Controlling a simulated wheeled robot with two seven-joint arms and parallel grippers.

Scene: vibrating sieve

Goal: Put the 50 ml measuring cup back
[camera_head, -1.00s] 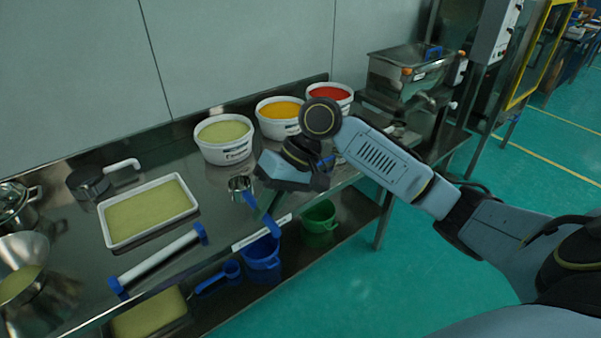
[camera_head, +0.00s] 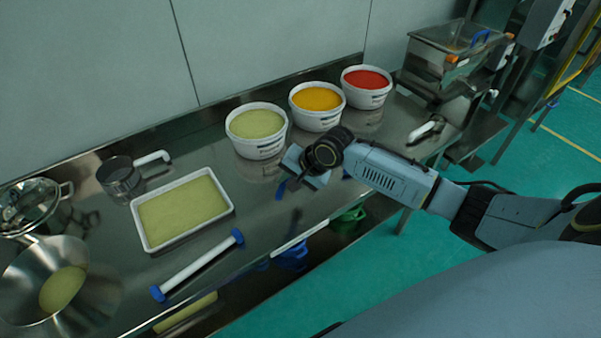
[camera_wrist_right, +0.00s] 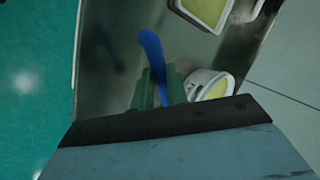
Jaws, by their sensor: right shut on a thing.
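The right gripper (camera_head: 294,190) is over the bench in front of the green-filled tub. It is shut on a blue handle (camera_head: 282,188), which I take to be the 50 ml measuring cup's. In the right wrist view the blue handle (camera_wrist_right: 152,48) stands out between the two green fingers (camera_wrist_right: 158,88). The metal bowl of the cup cannot be made out in either view, and no size mark is readable. My left gripper is not in view.
White tubs with green (camera_head: 257,147), orange (camera_head: 316,121) and red (camera_head: 366,101) contents line the bench back. Bins sit below the front edge.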

